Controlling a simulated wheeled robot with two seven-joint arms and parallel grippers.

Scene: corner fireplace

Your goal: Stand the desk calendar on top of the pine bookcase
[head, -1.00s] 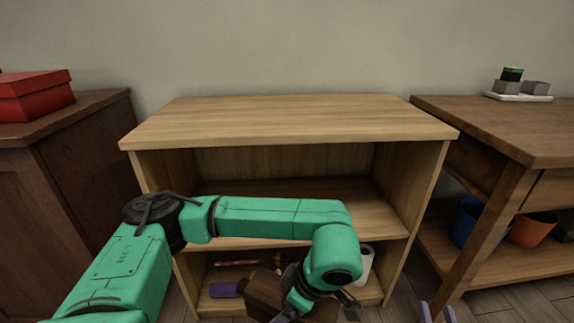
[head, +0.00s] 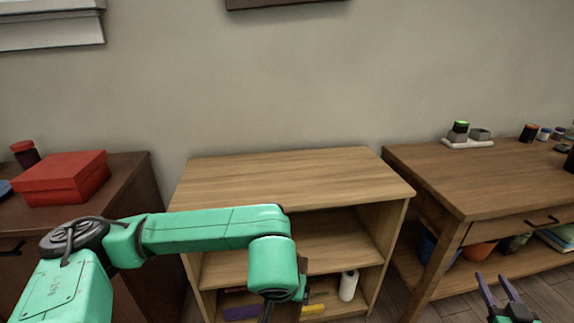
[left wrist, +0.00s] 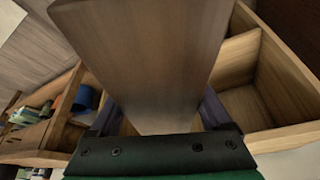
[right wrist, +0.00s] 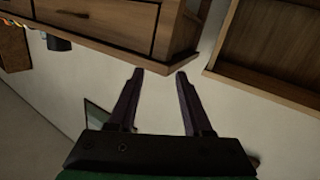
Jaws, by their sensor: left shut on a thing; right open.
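The pine bookcase (head: 285,178) stands against the wall in the middle of the head view, its top bare. My left gripper (left wrist: 160,108) is shut on a brown, flat-sided thing (left wrist: 140,50), which I take to be the desk calendar. The held thing fills the middle of the left wrist view. In the head view my left arm hides most of it, in front of the bookcase and below its top. My right gripper (head: 492,278) is open and empty at the lower right; its open fingers also show in the right wrist view (right wrist: 159,74).
A dark cabinet with a red box (head: 62,178) stands left of the bookcase. A wooden table (head: 465,180) stands close on the right, with a white tray (head: 468,144) and small jars.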

